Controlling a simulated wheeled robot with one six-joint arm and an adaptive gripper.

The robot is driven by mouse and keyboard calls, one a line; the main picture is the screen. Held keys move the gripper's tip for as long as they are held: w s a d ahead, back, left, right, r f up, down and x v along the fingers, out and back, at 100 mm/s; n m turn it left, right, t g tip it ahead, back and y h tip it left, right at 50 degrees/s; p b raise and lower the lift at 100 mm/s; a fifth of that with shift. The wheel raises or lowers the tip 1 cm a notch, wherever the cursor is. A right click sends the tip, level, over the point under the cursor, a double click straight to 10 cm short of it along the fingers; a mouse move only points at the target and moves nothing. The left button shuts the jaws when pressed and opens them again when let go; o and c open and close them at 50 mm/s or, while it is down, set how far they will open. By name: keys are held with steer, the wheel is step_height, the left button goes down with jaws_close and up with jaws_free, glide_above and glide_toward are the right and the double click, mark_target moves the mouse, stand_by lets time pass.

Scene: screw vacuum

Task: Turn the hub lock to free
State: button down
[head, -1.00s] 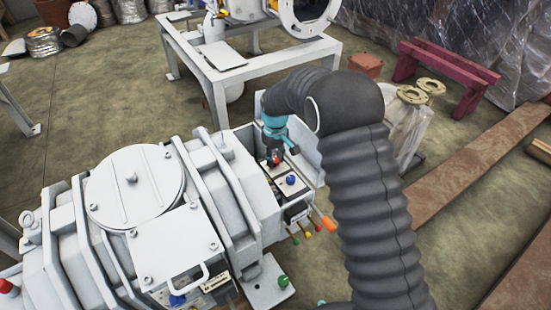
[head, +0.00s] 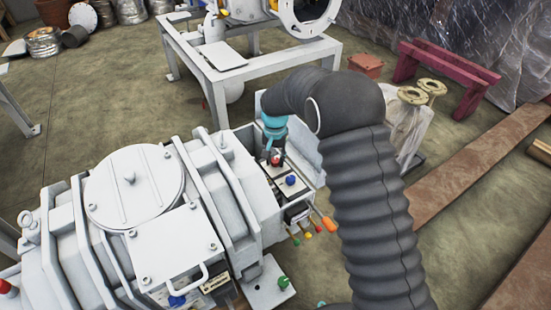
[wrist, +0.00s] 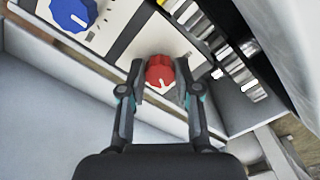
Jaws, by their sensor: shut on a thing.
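A red knob (wrist: 160,74) with a white pointer line stands on a pale panel (wrist: 118,48) with small dial marks. My gripper (wrist: 160,68) has one finger on each side of the red knob and is shut on it. The pointer line runs toward the bottom of the wrist view. In the head view my gripper (head: 276,152) reaches down from above onto the red knob (head: 276,161) in the open box at the machine's end. No label is readable, so I cannot tell by name which part is the hub lock.
A blue knob (wrist: 73,12) sits beside the red one, also visible in the head view (head: 291,181). A row of terminals (wrist: 232,62) lies to the right. Raised box walls (head: 300,140) stand close to the gripper. An orange-tipped handle (head: 328,224) sticks out nearby.

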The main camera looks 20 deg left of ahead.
mark_target(275, 160)
steer(key=m, duration=0.4)
steer(key=shift+m, duration=0.3)
stand_by(0.3)
steer(key=c, duration=0.8)
jaws_free()
step_height(275, 160, up, 12)
stand_by(0.4)
